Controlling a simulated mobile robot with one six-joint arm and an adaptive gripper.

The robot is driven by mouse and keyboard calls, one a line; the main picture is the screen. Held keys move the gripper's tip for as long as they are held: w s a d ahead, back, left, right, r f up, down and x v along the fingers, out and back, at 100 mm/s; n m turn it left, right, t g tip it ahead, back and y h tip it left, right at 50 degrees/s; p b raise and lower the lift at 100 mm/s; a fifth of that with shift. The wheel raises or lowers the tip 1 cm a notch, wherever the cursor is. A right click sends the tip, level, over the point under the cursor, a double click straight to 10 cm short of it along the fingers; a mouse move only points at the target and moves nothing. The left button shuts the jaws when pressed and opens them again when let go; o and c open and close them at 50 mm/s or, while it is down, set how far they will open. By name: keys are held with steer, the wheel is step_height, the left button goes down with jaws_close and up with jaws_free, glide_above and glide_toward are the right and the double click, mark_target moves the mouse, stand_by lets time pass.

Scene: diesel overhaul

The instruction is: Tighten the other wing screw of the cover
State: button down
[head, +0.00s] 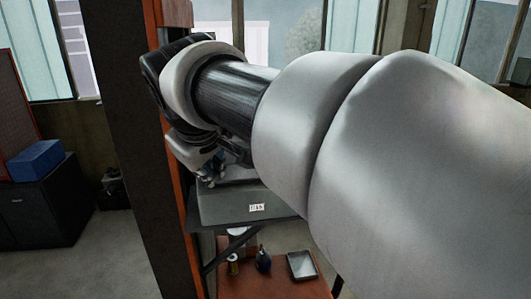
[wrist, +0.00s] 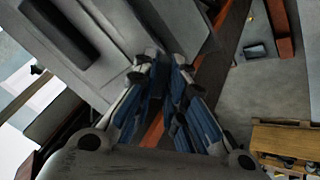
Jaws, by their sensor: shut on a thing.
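My gripper (wrist: 163,62) is shut, its blue-padded fingers close together at the edge of a grey metal part in the wrist view. What is held between the tips, by its place a wing screw, is hidden by the fingers. In the head view my gripper (head: 212,172) is small and partly covered by my own wrist, low over a grey surface. The grey metal part (wrist: 110,60), which looks like the cover, fills the upper left of the wrist view and has a dark raised bar. I cannot make out the other wing screw.
A grey panel with a white label (head: 240,205) lies below my gripper. An orange shelf (head: 245,287) beneath it holds small bottles and a dark tray (head: 301,265). A dark post (head: 133,140) stands left. A blue box (head: 35,160) sits on a black cabinet (head: 42,208).

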steer(key=m+b, duration=0.1)
steer(key=m, duration=0.3)
steer(key=shift+m, duration=0.3)
steer(key=shift+f+m+b, duration=0.1)
steer(key=shift+m+b, duration=0.25)
steer(key=shift+m, duration=0.15)
steer(key=m, duration=0.3)
steer(key=shift+b, duration=0.4)
steer(key=shift+m, duration=0.3)
steer(key=shift+m+b, duration=0.4)
steer(key=shift+m, duration=1.8)
